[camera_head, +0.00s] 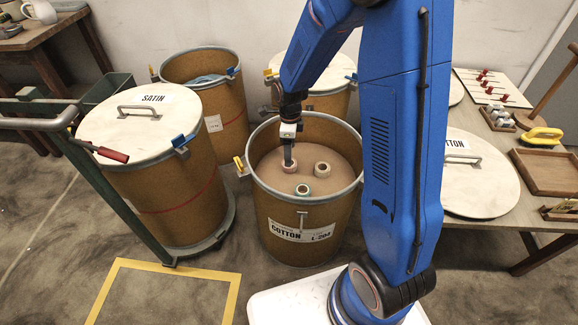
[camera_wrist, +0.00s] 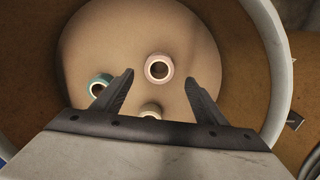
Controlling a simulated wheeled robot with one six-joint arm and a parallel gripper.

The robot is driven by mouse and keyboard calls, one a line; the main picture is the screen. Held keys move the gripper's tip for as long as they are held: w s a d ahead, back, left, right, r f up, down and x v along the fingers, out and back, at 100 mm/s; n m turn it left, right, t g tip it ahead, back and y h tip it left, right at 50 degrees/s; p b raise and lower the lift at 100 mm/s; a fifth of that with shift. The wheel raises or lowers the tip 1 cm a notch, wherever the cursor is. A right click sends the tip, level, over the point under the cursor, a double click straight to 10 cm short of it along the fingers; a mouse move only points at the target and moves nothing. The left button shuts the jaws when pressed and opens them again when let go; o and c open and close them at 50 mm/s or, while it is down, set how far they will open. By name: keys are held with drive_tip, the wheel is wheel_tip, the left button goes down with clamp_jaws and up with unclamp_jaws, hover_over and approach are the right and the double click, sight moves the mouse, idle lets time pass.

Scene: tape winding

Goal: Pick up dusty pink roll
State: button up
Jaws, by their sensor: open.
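The dusty pink roll (camera_wrist: 147,69) has a pale core and lies flat on the brown surface inside the open COTTON drum (camera_head: 262,208). In the head view this roll (camera_head: 289,168) is the left one of three, just below my gripper (camera_head: 289,163). In the wrist view my gripper (camera_wrist: 160,78) is open, with one finger to each side of the roll and nothing held. I cannot tell how far above it the fingertips are. A teal roll (camera_wrist: 93,84) lies to the left, and a paler roll (camera_wrist: 150,107) is partly hidden by the gripper body.
The drum's rim (camera_head: 353,190) surrounds my gripper. A closed SATIN drum (camera_head: 160,165) stands left, with other drums behind.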

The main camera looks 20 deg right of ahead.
drive_tip(key=shift+a+f, duration=0.1)
drive_tip(key=shift+f, duration=2.85)
drive_tip(key=shift+c, duration=0.6)
drive_tip(key=c, duration=1)
